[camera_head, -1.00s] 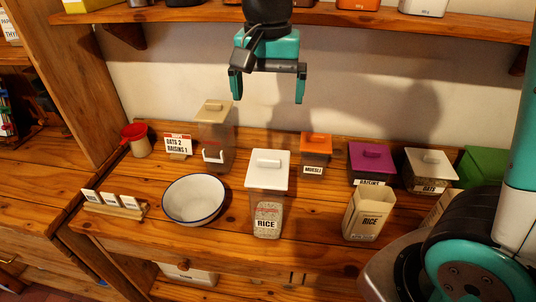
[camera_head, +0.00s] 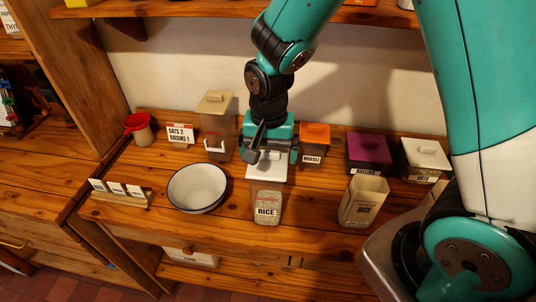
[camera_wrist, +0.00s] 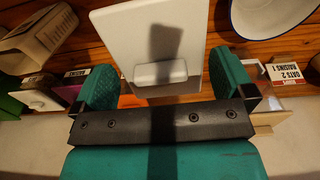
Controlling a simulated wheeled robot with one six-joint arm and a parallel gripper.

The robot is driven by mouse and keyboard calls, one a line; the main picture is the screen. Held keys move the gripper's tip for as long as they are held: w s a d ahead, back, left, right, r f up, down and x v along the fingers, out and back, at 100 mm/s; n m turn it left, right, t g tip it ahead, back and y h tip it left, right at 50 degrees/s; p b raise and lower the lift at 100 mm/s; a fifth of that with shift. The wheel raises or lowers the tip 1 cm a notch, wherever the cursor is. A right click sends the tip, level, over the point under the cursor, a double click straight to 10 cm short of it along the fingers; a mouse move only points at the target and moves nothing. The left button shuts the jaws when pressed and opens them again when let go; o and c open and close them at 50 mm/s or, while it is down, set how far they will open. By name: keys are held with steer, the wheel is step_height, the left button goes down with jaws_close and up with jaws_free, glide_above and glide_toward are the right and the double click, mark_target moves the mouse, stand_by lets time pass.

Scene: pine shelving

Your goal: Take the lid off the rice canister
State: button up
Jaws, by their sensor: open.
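The rice canister (camera_head: 267,207) stands upright on the wooden counter, clear-sided with rice inside and a RICE label on its front. Its white square lid (camera_head: 264,174) sits on top. In the wrist view the lid (camera_wrist: 150,30) fills the middle, and its raised handle (camera_wrist: 160,73) lies between the two teal fingers. My gripper (camera_head: 270,156) is open right above the lid, with a finger on either side of the handle and a gap to each. It also shows in the wrist view (camera_wrist: 165,88). The gripper hides the back of the lid in the head view.
A white bowl (camera_head: 197,187) stands left of the canister. An open-topped RICE container (camera_head: 362,201) stands to the right. Behind are a tall tan-lidded canister (camera_head: 216,125), an orange-lidded muesli canister (camera_head: 314,143), a purple-lidded one (camera_head: 369,152) and an oats canister (camera_head: 424,158).

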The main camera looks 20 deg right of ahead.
steer(key=shift+f, duration=0.2)
steer(key=c, duration=0.6)
